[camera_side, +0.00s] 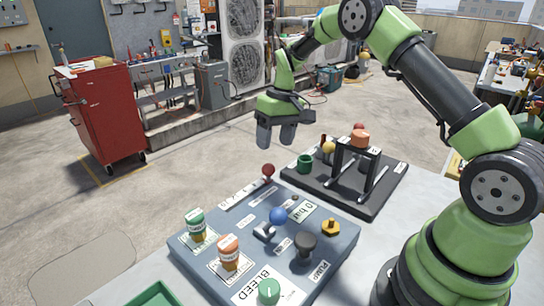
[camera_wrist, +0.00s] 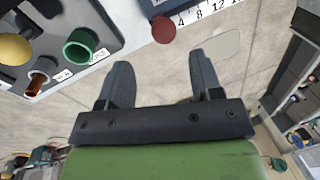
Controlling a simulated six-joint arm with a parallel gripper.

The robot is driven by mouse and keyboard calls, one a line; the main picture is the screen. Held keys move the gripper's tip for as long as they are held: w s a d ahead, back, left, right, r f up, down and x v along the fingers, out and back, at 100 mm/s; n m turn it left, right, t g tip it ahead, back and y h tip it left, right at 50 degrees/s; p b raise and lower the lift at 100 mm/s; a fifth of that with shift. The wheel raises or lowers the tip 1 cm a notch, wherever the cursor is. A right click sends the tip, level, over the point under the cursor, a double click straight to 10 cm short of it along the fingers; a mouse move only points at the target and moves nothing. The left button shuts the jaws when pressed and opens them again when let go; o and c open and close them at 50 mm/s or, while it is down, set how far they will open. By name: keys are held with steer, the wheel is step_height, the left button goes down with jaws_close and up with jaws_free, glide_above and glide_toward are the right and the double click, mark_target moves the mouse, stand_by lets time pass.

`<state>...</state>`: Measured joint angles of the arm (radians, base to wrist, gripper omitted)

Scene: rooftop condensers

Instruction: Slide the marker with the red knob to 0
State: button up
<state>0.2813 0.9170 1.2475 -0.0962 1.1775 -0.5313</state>
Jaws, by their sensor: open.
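The red knob of the marker (camera_side: 268,169) stands up at the far edge of the grey-blue panel (camera_side: 345,238), by a numbered scale strip (camera_side: 238,197). In the wrist view the red knob (camera_wrist: 164,29) is just left of the printed 4, with 8 and 12 further right on the scale (camera_wrist: 205,12); its exact reading cannot be told. My gripper (camera_side: 276,146) is open and empty, above and beyond the panel's far edge, apart from the knob. In the wrist view the knob lies ahead of the gap between my fingers (camera_wrist: 160,68).
The panel also carries a blue ball (camera_side: 278,215), a black knob (camera_side: 305,243), a yellow knob (camera_side: 330,227) and green and orange-topped pieces (camera_side: 228,248). A dark board (camera_side: 378,201) with a green cup (camera_side: 305,163) and a black frame stands close to the right.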

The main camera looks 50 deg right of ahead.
steer(key=r, duration=0.3)
steer(key=shift+d, duration=0.3)
steer(key=s+a+r+t, duration=0.2)
steer(key=s+a+r, duration=0.25)
steer(key=r, duration=0.25)
steer(key=s+a+r+t, duration=0.1)
steer(key=s+a+r, duration=0.2)
steer(key=s+r, duration=0.4)
steer(key=s+a+m+t, duration=0.1)
steer(key=s+a+t, duration=0.1)
steer(key=s, duration=0.4)
steer(key=s+a+r+t, duration=0.1)
steer(key=s, duration=0.6)
steer(key=shift+s+a+m+t, duration=0.15)
steer(key=shift+a+m+t, duration=0.25)
stand_by(1.2)
